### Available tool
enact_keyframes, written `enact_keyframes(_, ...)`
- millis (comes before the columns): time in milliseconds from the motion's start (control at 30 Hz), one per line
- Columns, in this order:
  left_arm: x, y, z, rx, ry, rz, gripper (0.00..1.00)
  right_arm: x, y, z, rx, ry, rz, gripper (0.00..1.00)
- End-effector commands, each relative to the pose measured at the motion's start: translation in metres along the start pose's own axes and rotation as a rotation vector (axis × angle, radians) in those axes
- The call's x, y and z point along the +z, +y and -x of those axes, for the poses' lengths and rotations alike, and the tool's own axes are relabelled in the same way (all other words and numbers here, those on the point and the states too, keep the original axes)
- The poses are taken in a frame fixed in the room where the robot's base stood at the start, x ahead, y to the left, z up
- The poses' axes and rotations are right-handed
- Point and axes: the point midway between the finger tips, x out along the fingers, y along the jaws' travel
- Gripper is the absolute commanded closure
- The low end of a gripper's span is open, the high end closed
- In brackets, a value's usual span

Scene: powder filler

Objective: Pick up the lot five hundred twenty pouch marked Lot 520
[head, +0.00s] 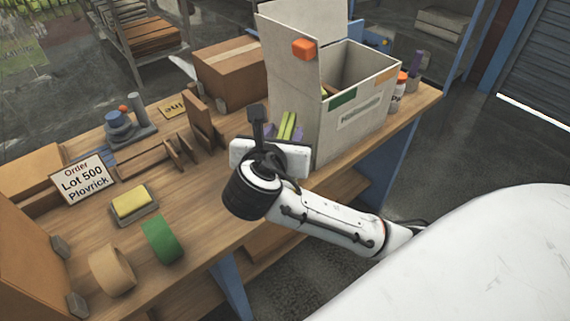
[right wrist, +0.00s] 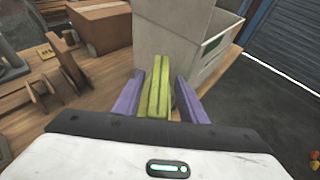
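My right gripper (head: 285,131) is over the table, just left of the large light-grey box. In the right wrist view its two purple fingers (right wrist: 160,98) are parted, with two yellow-green upright strips (right wrist: 160,85) between them. The strips also show in the head view (head: 287,124). I cannot tell whether the fingers touch them, and no lettering on them is readable. No Lot 520 marking is readable anywhere. A white sign (head: 84,180) at the left reads Order, Lot 500, Plovrick. My left gripper is not in view.
The open light-grey box (head: 357,132) stands close right of the gripper. A brown carton (head: 232,74) and wooden dividers (head: 203,122) stand behind and left. A yellow block on a tray (head: 133,203), a green roll (head: 162,239) and a tan roll (head: 112,271) lie at the front left.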

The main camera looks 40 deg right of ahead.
Motion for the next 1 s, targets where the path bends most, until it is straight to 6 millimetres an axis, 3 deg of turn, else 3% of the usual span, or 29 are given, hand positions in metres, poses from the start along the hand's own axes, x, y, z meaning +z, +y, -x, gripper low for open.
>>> enact_keyframes(33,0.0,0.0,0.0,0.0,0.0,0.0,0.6,0.0,0.0,0.0,0.0,0.0,0.0,0.71)
enact_keyframes(200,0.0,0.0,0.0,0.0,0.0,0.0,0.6,0.0,0.0,0.0,0.0,0.0,0.0,1.0)
enact_keyframes(633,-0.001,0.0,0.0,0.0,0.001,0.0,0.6,0.005,0.001,0.002,0.002,-0.003,-0.005,1.0)
enact_keyframes(1000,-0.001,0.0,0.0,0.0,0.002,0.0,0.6,0.069,0.001,0.029,0.006,-0.005,-0.009,1.0)
